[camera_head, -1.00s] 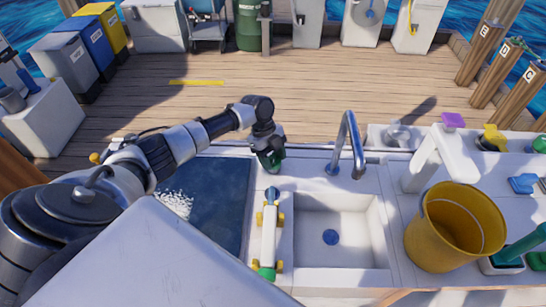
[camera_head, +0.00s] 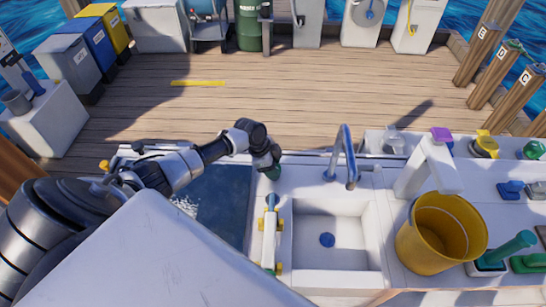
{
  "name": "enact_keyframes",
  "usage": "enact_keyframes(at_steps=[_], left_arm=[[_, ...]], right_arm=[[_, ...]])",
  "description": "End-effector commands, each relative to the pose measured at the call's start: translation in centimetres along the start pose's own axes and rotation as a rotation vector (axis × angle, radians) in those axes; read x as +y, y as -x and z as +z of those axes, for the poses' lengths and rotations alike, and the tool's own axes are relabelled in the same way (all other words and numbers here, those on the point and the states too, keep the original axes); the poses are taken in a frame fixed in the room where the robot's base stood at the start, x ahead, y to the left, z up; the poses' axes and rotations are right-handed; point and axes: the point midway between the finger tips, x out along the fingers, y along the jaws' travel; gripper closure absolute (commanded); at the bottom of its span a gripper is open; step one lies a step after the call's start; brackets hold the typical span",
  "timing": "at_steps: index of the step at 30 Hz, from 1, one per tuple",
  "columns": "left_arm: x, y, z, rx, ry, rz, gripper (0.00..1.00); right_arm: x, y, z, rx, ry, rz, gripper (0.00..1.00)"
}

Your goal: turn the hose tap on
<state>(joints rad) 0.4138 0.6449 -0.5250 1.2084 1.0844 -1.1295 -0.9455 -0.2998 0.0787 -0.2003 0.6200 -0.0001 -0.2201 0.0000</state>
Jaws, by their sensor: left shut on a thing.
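My left gripper (camera_head: 270,165) is behind and left of the sink, over the rear edge of the white counter. It is shut on a small green thing (camera_head: 274,174), mostly hidden by the gripper; I cannot tell whether this is a tap handle. A grey curved faucet (camera_head: 347,150) stands behind the sink (camera_head: 350,222), apart from the gripper. A white spout-like post with a purple top (camera_head: 441,134) stands right of the sink, over a yellow bucket (camera_head: 413,245). I cannot tell which of these is the hose tap. My right gripper is not in view.
A white bar with yellow and green fittings (camera_head: 269,235) lies along the sink's left side. A dark blue panel (camera_head: 222,205) is left of it. Yellow, green and blue fittings (camera_head: 510,190) crowd the right counter. The wooden deck (camera_head: 300,95) behind is largely clear.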

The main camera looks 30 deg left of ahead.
Motion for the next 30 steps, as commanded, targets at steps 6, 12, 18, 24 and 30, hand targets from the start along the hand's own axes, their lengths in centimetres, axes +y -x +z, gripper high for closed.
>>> enact_keyframes(at_steps=[6,12,18,24,30], left_arm=[[0.1,0.5,-0.2,0.002,0.19,-0.079,0.73],[0.1,0.5,-0.3,0.002,0.362,-0.15,0.73],[0.1,0.4,-0.3,0.002,0.513,-0.214,0.73],[0.2,0.3,-0.3,0.002,0.627,-0.261,0.73],[0.1,0.2,-0.2,0.001,0.696,-0.29,0.73]], right_arm=[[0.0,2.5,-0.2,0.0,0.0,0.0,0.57],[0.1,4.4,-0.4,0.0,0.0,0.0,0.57],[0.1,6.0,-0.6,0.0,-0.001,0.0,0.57],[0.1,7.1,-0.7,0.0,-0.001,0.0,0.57],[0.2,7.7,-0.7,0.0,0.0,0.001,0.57]])
